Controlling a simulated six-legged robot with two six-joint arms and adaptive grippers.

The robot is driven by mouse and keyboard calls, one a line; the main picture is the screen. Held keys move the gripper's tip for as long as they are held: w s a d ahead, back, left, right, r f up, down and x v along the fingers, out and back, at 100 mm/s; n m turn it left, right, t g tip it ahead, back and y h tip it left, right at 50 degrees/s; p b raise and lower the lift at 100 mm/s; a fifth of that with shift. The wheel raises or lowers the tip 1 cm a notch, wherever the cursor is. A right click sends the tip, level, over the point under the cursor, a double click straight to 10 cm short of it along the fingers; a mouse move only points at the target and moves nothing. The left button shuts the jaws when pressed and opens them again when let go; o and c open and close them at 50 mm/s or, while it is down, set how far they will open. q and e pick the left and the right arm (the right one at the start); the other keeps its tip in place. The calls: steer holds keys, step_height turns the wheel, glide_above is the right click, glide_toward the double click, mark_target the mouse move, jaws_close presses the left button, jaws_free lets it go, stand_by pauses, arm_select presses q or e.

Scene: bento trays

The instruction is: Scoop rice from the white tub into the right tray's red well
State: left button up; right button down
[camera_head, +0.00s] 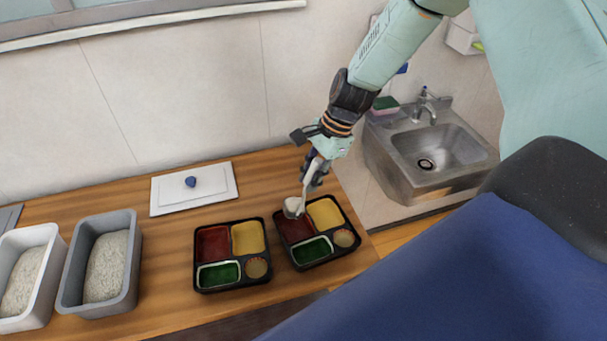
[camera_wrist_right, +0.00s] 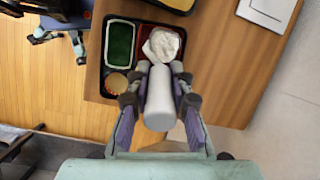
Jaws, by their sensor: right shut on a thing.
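My right gripper (camera_head: 315,168) is shut on the handle of a white scoop (camera_wrist_right: 160,98), which points down at the right tray (camera_head: 331,262). The scoop's bowl (camera_head: 293,208) is over the edge of that tray's red well (camera_head: 297,230). In the right wrist view, lumpy white rice (camera_wrist_right: 162,43) heaps in the bowl and hides part of the well. Whether any rice lies in the well is unclear. The white tub (camera_head: 42,232) stands at the far left with rice (camera_head: 22,282) inside.
A grey tub (camera_head: 122,218) of rice stands beside the white tub. A left tray (camera_head: 235,288) with similar wells sits close to the right tray. A white lid (camera_head: 222,180) with a blue knob lies behind. A sink (camera_head: 440,155) is beyond the counter's right end.

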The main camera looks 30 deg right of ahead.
steer(key=shift+d+f+y, duration=0.2)
steer(key=shift+d+y, duration=0.1)
steer(key=shift+y, duration=0.1)
steer(key=s+d+f+t+y+b, duration=0.1)
steer(key=d+f+y+b, duration=0.5)
steer(key=b, duration=1.6)
step_height(320, 180, down, 3)
steer(key=t+y, duration=0.1)
steer(key=y, duration=0.2)
steer(key=shift+s+d+r+t+b, duration=0.2)
steer(key=shift+s+d+t+b, duration=0.05)
steer(key=shift+d+t+b, duration=0.15)
